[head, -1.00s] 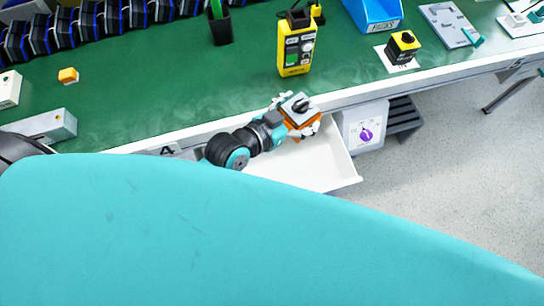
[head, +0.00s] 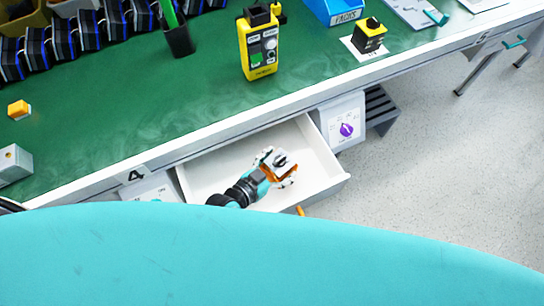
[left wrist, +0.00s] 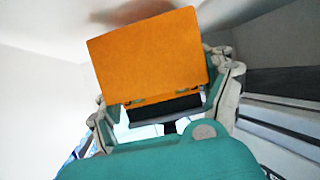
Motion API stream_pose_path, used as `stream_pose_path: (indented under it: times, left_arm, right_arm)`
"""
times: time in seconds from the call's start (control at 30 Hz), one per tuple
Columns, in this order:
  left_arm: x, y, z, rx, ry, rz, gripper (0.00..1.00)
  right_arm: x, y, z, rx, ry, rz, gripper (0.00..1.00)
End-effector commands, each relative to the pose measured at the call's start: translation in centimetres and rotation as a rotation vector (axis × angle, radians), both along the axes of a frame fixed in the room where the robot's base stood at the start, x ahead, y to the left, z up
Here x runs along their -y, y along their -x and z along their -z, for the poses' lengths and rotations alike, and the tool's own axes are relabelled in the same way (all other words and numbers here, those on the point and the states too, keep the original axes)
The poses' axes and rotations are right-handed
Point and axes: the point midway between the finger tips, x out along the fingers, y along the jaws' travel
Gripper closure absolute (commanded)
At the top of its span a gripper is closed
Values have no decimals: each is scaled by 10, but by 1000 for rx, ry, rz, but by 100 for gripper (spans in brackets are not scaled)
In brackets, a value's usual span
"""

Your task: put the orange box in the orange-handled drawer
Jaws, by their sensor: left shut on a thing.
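My right gripper is not in view.
A green workbench (head: 130,115) runs above the drawer, with its edge close behind. A white panel with a purple knob (head: 346,130) is right of the drawer. A yellow control box (head: 258,45) and a yellow-black switch (head: 369,36) stand on the bench.

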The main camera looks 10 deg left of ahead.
Motion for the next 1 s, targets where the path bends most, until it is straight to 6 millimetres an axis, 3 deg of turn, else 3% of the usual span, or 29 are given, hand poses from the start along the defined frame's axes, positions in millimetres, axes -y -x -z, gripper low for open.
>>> stream_pose_path:
  times: [0.43,0.6,1.0]
  left_arm:
    - [-24,-36,0,4,1,-1,53]
    - [-22,-34,12,2,2,0,53]
    - [-22,-34,16,2,1,-1,53]
  right_arm:
    - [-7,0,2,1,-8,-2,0]
    - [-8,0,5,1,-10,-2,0]
    - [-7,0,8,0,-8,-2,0]
